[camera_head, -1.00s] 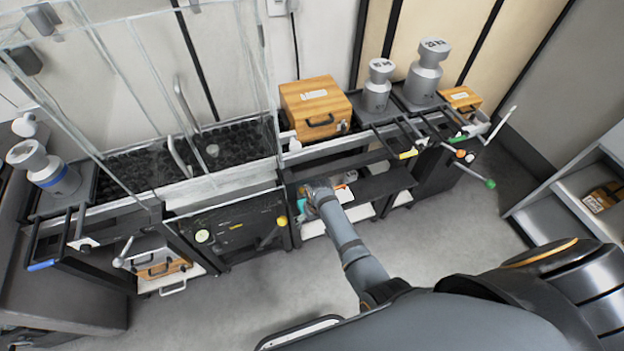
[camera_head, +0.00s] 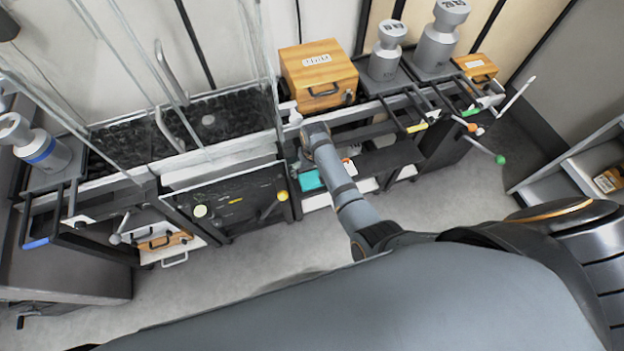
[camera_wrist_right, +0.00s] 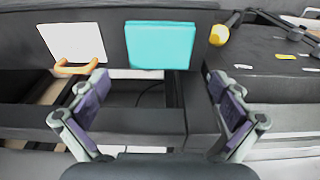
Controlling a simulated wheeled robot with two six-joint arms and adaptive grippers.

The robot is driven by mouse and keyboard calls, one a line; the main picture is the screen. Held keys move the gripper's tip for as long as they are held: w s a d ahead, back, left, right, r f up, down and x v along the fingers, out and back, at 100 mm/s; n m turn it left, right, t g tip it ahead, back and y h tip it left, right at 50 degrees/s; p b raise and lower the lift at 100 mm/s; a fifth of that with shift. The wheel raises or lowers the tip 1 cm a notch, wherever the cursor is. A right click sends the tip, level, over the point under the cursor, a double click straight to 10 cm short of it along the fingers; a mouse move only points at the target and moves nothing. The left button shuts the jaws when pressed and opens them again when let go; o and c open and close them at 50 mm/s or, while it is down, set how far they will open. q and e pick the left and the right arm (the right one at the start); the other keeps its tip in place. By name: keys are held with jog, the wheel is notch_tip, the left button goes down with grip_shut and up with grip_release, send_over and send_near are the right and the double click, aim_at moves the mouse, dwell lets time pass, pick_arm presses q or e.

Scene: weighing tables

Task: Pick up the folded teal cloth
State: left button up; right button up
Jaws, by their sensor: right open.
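The folded teal cloth (camera_head: 311,180) lies on a low shelf of the middle table, partly behind my right arm. In the right wrist view the teal cloth (camera_wrist_right: 160,45) is a flat rectangle on a dark surface. My right gripper (camera_wrist_right: 157,97) is open and empty, with its two fingers spread wide on either side below the cloth in the picture. The cloth is apart from the fingers. In the head view the wrist shows above the cloth, but the fingers are hard to make out. My left gripper is not in view.
A white item with an orange handle (camera_wrist_right: 75,42) lies left of the cloth in the right wrist view, and a yellow knob (camera_wrist_right: 219,35) is to its right. A wooden box (camera_head: 318,75) and metal weights (camera_head: 386,50) stand on the tables above. The floor in front is clear.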

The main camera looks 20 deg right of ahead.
aim_at(312, 178)
jog(key=f+b, duration=0.1)
jog(key=f, duration=0.4)
jog(key=shift+s+f, duration=0.1)
jog(key=shift+s, duration=0.1)
jog(key=shift+c, duration=0.4)
jog(key=c, duration=0.7)
